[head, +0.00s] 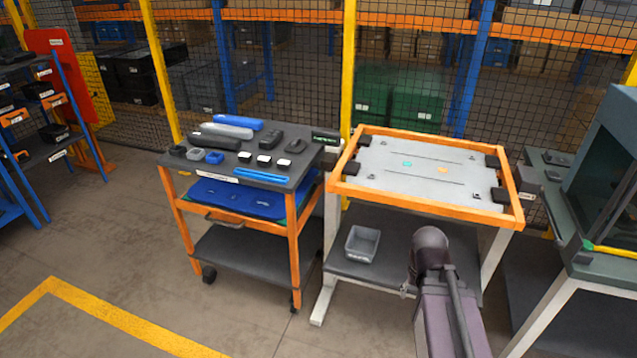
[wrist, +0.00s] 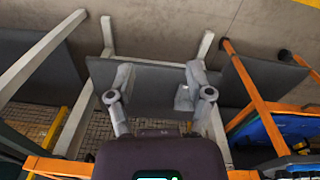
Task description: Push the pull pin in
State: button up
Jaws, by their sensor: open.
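I cannot make out the pull pin for certain in either view. An orange-framed bench (head: 333,187) holds a light grey plate (head: 400,176) with small teal and orange marks and dark blocks near its corners. Beyond the fingers is the bench's dark lower shelf (wrist: 150,95). In the head view my arm rises before the bench, and the gripper is not clearly seen.
A grey bin (head: 362,244) stands on the lower shelf. Left of the bench is an orange-legged cart (head: 295,240) with several tools and small boxes on top. A glazed cabinet (head: 610,180) stands close on the right. A mesh fence runs behind. Floor at front left is clear.

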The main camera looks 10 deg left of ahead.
jog(key=w+a+f+m+t+h+b, duration=0.25)
jog(key=w+h+b, duration=0.2)
jog(key=w, duration=0.65)
jog(key=n+t+y+b, duration=0.2)
jog(key=n+t+b, duration=0.2)
jog(key=t+b, duration=0.95)
send_near(318, 181)
jog(key=s+a+f+t+p, duration=0.1)
jog(key=s, duration=0.2)
jog(key=shift+f+m+h, duration=0.1)
jog(key=shift+m+h, duration=0.15)
jog(key=shift+w, duration=0.1)
jog(key=w+d, duration=0.1)
jog(key=w, duration=0.7)
jog(key=w+d, duration=0.1)
jog(key=w, duration=0.4)
jog(key=shift+w+d, duration=0.15)
jog(key=shift+d, duration=0.2)
